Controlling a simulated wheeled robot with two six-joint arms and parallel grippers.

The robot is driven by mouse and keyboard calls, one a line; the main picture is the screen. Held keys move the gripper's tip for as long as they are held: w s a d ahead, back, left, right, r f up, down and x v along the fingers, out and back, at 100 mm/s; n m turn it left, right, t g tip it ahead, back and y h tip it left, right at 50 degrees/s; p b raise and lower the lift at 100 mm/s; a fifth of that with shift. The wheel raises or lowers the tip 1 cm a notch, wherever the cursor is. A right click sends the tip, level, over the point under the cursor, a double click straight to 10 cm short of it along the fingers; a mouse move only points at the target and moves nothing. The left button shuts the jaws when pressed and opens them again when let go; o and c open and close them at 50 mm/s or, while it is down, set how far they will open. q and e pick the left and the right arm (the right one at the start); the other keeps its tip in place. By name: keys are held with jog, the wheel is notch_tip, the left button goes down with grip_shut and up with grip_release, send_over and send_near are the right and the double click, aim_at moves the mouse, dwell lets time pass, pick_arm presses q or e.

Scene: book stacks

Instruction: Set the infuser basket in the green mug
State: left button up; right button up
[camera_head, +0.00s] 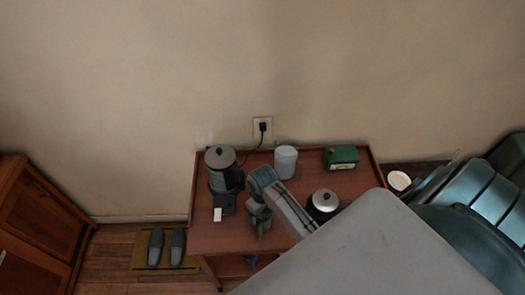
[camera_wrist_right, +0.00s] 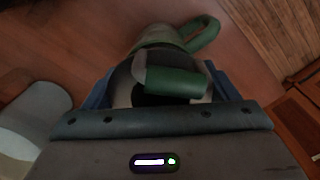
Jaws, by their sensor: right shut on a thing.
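My right gripper (camera_head: 258,205) reaches over the cart from the right, and the green mug (camera_head: 262,228) shows just below it. In the right wrist view its blue fingers (camera_wrist_right: 160,88) stand on either side of the infuser basket, a dark, round thing with a thick green grip (camera_wrist_right: 175,82), and are shut on it. The green mug's rim and looped handle (camera_wrist_right: 203,36) show just beyond. The basket overlaps the mug in this view; I cannot tell whether it is inside or above it. My left gripper is not in view.
The canister is left of the mug in the wrist view.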

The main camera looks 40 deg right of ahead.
jog(key=shift+f+b, duration=0.3)
jog(key=shift+f, duration=1.25)
jog(key=o, duration=0.9)
jog(key=shift+o, duration=0.2)
jog(key=shift+r, duration=0.1)
jog(key=shift+r+p, duration=0.95)
jog(key=shift+r, duration=3)
